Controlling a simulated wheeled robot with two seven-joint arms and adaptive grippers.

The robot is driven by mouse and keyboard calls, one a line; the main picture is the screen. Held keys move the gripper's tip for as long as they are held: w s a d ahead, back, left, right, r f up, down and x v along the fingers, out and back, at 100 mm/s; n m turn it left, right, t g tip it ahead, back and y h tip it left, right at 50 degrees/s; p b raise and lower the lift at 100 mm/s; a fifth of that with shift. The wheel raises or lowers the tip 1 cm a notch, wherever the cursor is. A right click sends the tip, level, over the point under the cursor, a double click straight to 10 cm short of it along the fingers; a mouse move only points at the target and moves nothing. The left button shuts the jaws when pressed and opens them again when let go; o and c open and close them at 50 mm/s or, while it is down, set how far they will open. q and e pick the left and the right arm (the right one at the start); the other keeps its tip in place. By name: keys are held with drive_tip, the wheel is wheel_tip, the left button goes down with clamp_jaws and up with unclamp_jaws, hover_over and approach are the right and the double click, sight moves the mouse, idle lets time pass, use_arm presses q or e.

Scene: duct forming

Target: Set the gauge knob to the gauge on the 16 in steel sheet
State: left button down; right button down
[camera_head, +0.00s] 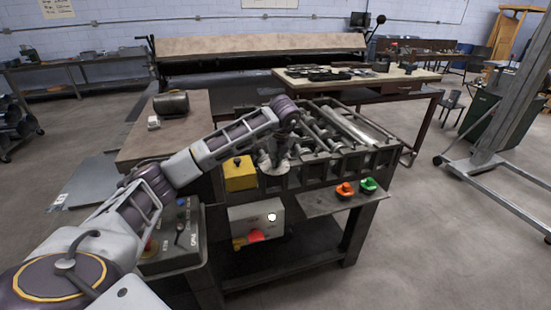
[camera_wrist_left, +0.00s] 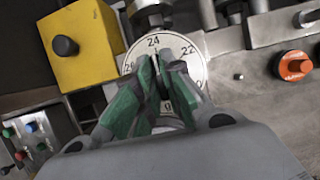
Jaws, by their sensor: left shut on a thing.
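The gauge dial is a white round plate (camera_wrist_left: 190,52) on the front of the roller machine (camera_head: 345,172). In the left wrist view the number 24 is at its top, 22 to the right, and a partly covered 26 to the left. My left gripper (camera_wrist_left: 163,62) has its green-padded fingers shut on the gauge knob over the dial. The fingers hide the knob and the lower dial. In the head view the gripper (camera_head: 274,158) is at the machine's front left. A grey sheet (camera_head: 92,178) with a white label lies low at the left; its writing is too small to read.
A yellow box (camera_head: 240,173) is left of the dial.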

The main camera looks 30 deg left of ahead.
use_arm(q)
drive_tip(key=shift+r, duration=0.1)
drive_tip(key=c, duration=1.5)
unclamp_jaws()
drive_tip(key=shift+c, duration=0.2)
drive_tip(key=v, duration=1.2)
drive_tip(key=shift+a, duration=0.1)
